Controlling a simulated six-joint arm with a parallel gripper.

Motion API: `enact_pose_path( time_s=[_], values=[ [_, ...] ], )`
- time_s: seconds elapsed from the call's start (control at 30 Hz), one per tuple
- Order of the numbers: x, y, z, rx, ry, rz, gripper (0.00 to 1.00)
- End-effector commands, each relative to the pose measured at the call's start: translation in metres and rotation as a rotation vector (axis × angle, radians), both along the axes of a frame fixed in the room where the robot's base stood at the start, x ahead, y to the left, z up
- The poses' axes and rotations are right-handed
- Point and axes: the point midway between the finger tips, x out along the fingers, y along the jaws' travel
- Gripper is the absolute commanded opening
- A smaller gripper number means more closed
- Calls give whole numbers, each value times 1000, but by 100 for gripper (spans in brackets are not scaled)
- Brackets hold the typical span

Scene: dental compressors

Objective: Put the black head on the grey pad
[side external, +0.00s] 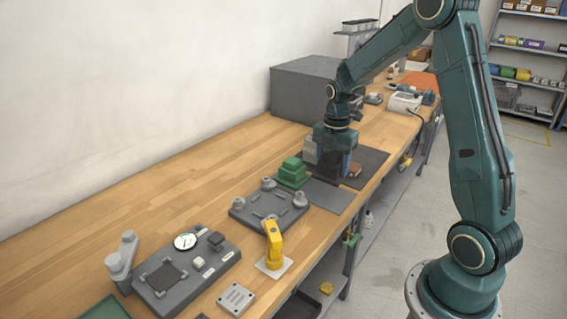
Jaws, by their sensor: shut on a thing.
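My gripper (332,160) points straight down over the bench, at the near left part of a dark mat (372,160). It is shut on a dark block, which I take to be the black head (330,168). The jaws hide part of it, and I cannot tell whether its underside touches the mat. The flat grey pad (328,197) lies on the bench just in front of the dark mat, with its visible surface bare.
A green stepped block (293,172) stands left of the pad. A grey fixture plate with round posts (268,210) and a yellow upright part (273,244) are nearer. A brown block (354,171) sits right of my gripper. A large grey box (300,90) stands behind.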

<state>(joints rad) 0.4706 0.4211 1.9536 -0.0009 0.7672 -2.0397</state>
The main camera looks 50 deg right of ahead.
Motion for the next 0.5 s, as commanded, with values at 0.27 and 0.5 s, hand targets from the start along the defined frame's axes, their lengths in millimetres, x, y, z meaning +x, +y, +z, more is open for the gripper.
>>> enact_pose_path(
  time_s=[0.27, 0.5],
  values=[
    [0, 0, -23, -1, -1, 0, 16],
    [0, 0, -26, -1, -1, 0, 16]
  ],
)
